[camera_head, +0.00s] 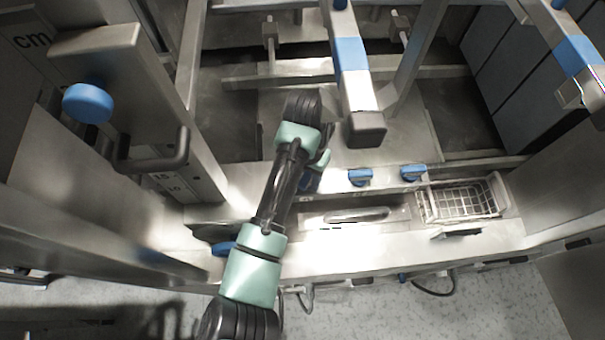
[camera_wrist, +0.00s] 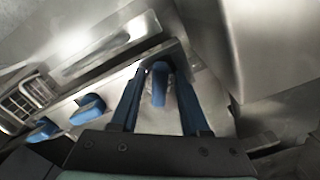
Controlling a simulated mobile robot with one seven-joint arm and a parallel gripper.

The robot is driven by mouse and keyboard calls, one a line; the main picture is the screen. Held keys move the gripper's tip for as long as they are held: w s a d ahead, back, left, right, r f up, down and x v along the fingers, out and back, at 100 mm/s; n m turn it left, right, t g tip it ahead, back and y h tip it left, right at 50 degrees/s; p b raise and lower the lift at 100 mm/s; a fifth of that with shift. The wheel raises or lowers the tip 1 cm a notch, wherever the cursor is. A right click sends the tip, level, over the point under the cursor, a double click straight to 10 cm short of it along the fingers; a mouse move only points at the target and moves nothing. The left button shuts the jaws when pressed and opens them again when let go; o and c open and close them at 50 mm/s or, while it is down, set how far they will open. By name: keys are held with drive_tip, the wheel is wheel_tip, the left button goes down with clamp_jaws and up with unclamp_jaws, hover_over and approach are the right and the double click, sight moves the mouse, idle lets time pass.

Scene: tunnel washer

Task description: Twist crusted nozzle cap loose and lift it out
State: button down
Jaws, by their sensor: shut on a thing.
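A blue nozzle cap (camera_wrist: 159,86) stands between the two blue fingers of my gripper (camera_wrist: 160,75) in the wrist view. The fingers are closed on its sides, and it sits at the pale metal ledge. I cannot make out crust on it, or whether it is turned or loose. In the head view my gripper (camera_head: 309,181) is at the ledge, mostly hidden by my arm, and the held cap cannot be told apart there. Two similar blue caps, one nearer (camera_head: 360,177) and one farther right (camera_head: 413,172), sit in the same row; the wrist view shows them too (camera_wrist: 88,108) (camera_wrist: 42,130).
A wire basket (camera_head: 462,203) stands at the right end of the ledge, beside a shallow recessed trough (camera_head: 345,216). A blue-banded beam (camera_head: 351,65) overhangs just behind the caps. A tall metal post with a blue knob (camera_head: 87,103) stands at left.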

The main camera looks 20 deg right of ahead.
drive_tip(key=shift+w+r+p, duration=0.1)
drive_tip(key=shift+r+p, duration=2.45)
drive_tip(key=shift+r, duration=0.45)
